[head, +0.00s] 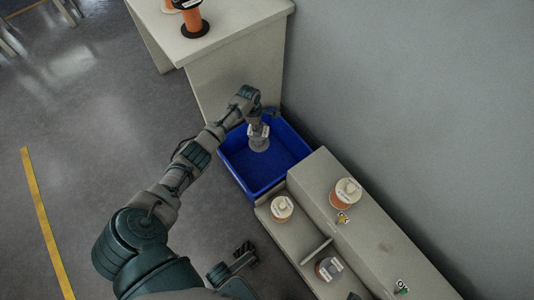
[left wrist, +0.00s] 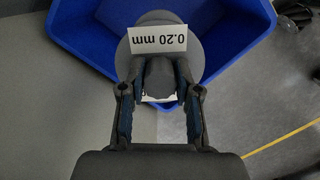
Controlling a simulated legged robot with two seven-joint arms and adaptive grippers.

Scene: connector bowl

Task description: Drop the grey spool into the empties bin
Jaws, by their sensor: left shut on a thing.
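My left gripper (head: 257,122) is shut on the grey spool (head: 259,145) and holds it over the blue bin (head: 294,142). In the left wrist view, the fingers (left wrist: 160,85) close on the spool's middle, beside a white label reading 0.20 mm, upside down. The spool's grey flange (left wrist: 205,55) shows behind the label, with the blue bin (left wrist: 85,40) beyond it. The bin's visible floor looks empty. A dark gripper (head: 243,253), apparently my right one, shows small at the bottom; its finger state is unclear.
A light bench (head: 350,215) beside the bin carries an orange spool with a cream top (head: 345,192), another cream-topped spool (head: 281,208) on a lower step, and a grey-topped spool (head: 328,268). A table (head: 235,40) behind holds orange spools (head: 193,22). A wall rises at right.

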